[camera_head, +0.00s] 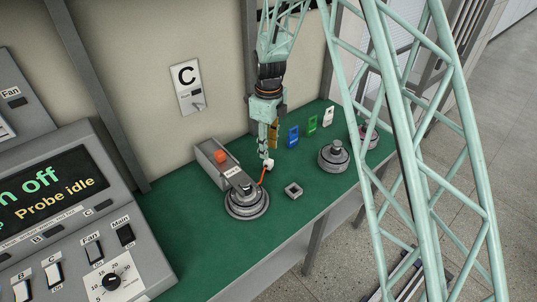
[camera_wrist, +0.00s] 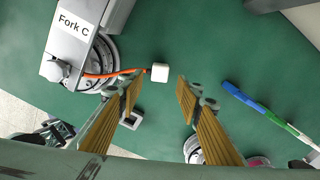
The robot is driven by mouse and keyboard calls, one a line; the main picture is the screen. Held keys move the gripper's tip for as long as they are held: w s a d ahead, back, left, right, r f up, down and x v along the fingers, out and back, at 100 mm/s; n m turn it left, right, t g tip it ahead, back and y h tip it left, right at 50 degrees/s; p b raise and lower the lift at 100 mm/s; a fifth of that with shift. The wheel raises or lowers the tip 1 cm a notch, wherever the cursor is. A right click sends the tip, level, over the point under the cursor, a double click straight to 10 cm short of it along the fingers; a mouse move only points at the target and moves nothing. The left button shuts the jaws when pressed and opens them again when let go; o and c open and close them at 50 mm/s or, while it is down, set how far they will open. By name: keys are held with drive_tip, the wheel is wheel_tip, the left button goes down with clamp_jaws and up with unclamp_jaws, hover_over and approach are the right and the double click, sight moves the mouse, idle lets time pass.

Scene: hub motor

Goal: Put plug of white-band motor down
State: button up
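The white plug (camera_head: 269,163) is a small block on an orange cable that runs to the grey round motor (camera_head: 246,203) at the fork labelled Fork C. In the wrist view the plug (camera_wrist: 160,73) lies just past my fingertips, in line with the gap between them. My gripper (camera_head: 268,148) points down above the plug. In the wrist view its fingers (camera_wrist: 160,84) are apart, with a gap on both sides of the plug. I cannot tell whether the plug rests on the green table. No white band can be made out on this motor.
A small square grey holder (camera_head: 293,190) stands on the green table (camera_head: 215,240) near the plug. Another grey motor (camera_head: 333,157) and a pink-toned one (camera_head: 370,137) stand to the right. A control panel (camera_head: 75,230) is at left.

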sight(268, 161)
drive_tip(key=shift+r, duration=2.25)
